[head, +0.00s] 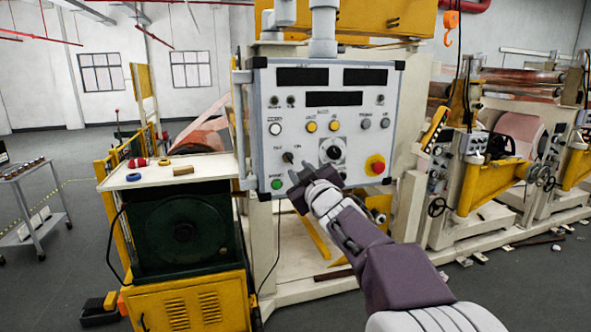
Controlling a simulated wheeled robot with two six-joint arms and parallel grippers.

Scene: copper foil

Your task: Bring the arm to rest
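My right arm comes in from the lower right, and its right gripper (301,174) is in front of the lower part of a grey control panel (290,102). Its dark fingertips look a little apart, with nothing seen between them. It overlaps the panel near a small black switch (288,157) and a round black dial (333,152); I cannot tell whether it touches the panel. A red emergency button on a yellow base (375,165) is to its right, and a green button (277,184) is to its left. My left gripper is not in view.
A white-topped table (215,165) at the left holds a red item (138,162), rings and a small brown block (183,170). A grey trolley (40,200) stands farther left. Yellow and white roller machinery (490,185) fills the right. Open floor lies between trolley and table.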

